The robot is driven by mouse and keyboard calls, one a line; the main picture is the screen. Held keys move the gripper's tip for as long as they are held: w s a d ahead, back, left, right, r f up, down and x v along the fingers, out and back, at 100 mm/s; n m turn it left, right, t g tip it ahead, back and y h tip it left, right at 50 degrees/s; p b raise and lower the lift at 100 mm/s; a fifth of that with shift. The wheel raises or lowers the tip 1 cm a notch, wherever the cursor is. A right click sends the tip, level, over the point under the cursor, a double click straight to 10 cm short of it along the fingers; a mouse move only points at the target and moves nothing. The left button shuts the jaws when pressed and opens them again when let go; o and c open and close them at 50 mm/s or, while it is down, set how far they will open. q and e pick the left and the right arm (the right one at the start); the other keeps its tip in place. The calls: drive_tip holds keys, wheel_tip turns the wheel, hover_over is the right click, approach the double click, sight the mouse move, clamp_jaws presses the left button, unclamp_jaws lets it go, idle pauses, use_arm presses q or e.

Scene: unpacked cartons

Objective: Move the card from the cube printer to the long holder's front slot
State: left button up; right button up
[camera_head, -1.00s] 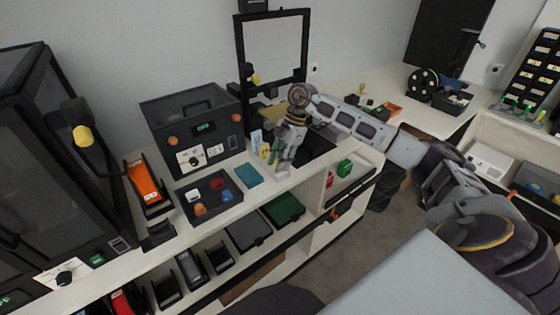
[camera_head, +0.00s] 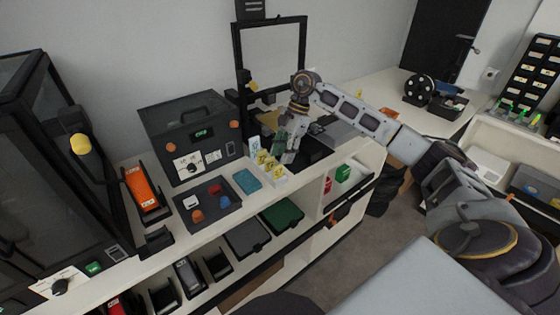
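A pale long holder (camera_head: 271,180) stands near the counter's front edge. Several small upright cards stand in a row along it: a pale blue one (camera_head: 254,147) at the back and yellow-and-white ones (camera_head: 278,169) towards the front. My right gripper (camera_head: 285,152) points down just behind and right of the cards, close to them; its finger gap is unclear, and I see no card in it. The dark boxy printer (camera_head: 188,137) with a top handle stands to the left, a white panel on its front. I cannot tell which card is the task's. My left gripper is out of view.
A dark tray (camera_head: 206,201) with small coloured parts and a teal block (camera_head: 247,181) lie left of the holder. A tall black open-frame machine (camera_head: 241,70) stands behind my gripper. Shelves with dark bins (camera_head: 247,237) lie below the counter.

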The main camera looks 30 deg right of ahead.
drive_tip(key=shift+v, duration=1.3)
drive_tip(key=shift+r, duration=0.15)
